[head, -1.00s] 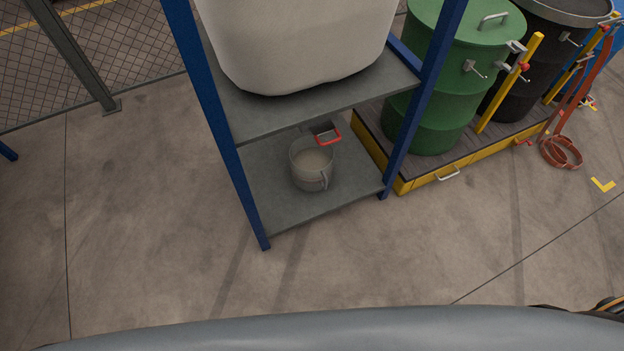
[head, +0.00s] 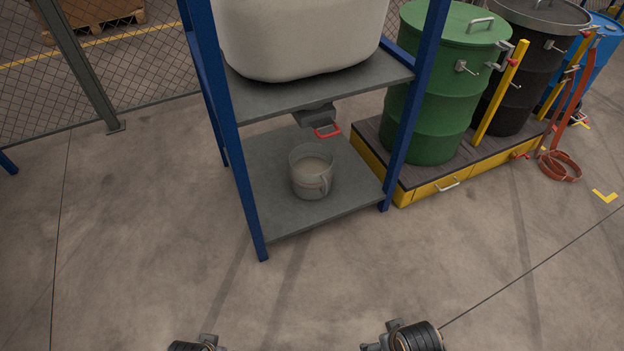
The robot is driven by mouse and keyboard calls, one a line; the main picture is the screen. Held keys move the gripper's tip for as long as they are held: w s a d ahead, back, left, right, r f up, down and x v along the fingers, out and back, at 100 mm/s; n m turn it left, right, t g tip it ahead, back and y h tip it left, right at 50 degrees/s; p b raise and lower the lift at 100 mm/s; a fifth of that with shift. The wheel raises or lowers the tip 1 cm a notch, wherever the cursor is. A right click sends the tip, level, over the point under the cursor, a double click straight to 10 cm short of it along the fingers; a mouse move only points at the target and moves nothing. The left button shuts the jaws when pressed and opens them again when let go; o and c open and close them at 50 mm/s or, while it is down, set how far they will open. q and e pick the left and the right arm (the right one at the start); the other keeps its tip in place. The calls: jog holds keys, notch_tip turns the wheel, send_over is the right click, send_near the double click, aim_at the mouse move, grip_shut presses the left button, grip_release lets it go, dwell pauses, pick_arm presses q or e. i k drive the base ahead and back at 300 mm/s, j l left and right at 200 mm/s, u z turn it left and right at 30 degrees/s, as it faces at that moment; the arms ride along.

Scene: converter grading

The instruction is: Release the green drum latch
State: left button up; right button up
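The green drum (head: 441,95) stands upright on a dark-decked, yellow-sided platform (head: 425,190), right of the blue shelf rack. Its lid (head: 445,22) is on, with a grey handle on top. Grey metal fittings show at its upper side: one on the front (head: 466,67) and one at the right of the rim (head: 497,58). I cannot tell which is the latch or whether it is fastened. Two dark, ringed parts of my arms show at the bottom edge, far from the drum. No gripper fingers are visible.
A blue rack (head: 236,150) holds a large white container (head: 300,35) above and a grey jug (head: 312,178) below, near a red handle (head: 328,131). A yellow post (head: 501,92) and black drum (head: 520,90) stand right of the green drum. The front floor is clear.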

aim_at(514, 64)
jog(key=i+l+u, duration=0.15)
jog(key=l, duration=0.5)
jog(key=i+l+u, duration=0.1)
jog(key=l, duration=0.5)
jog(key=i+l+u, duration=0.15)
jog(key=l, duration=0.55)
jog(key=i+l+u, duration=0.1)
jog(key=l, duration=0.55)
